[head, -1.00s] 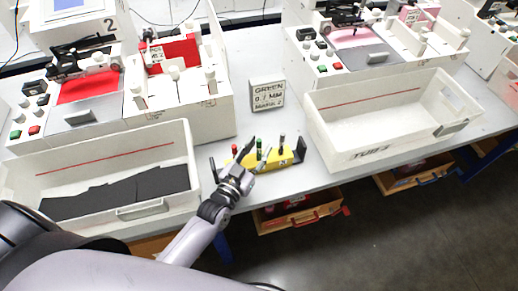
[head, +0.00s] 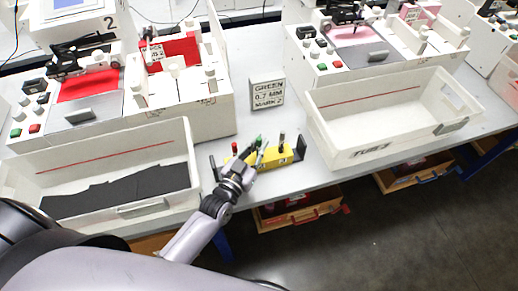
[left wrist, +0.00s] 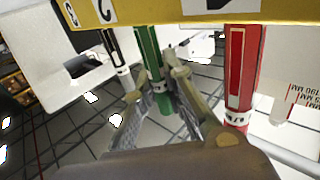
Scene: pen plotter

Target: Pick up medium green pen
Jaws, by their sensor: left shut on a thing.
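The green pen (head: 258,140) stands upright in the yellow pen stand (head: 280,158) near the table's front edge. My left gripper (head: 254,151) is at the green pen and partly covers it. In the left wrist view the stand (left wrist: 285,10) fills the top edge, and the gripper (left wrist: 160,88) is shut with its fingers on either side of the green pen (left wrist: 149,52). A red pen (left wrist: 241,70) and a black-and-white pen (left wrist: 113,48) stand on either side of it. My right gripper does not show.
A sign (head: 267,94) reading "GREEN 0.7 MM MARK 2" stands behind the pen stand. A white tub (head: 400,105) is to the right and another white tub (head: 165,140) with dark sheets is to the left. Plotters stand behind both tubs. Bare table lies around the sign.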

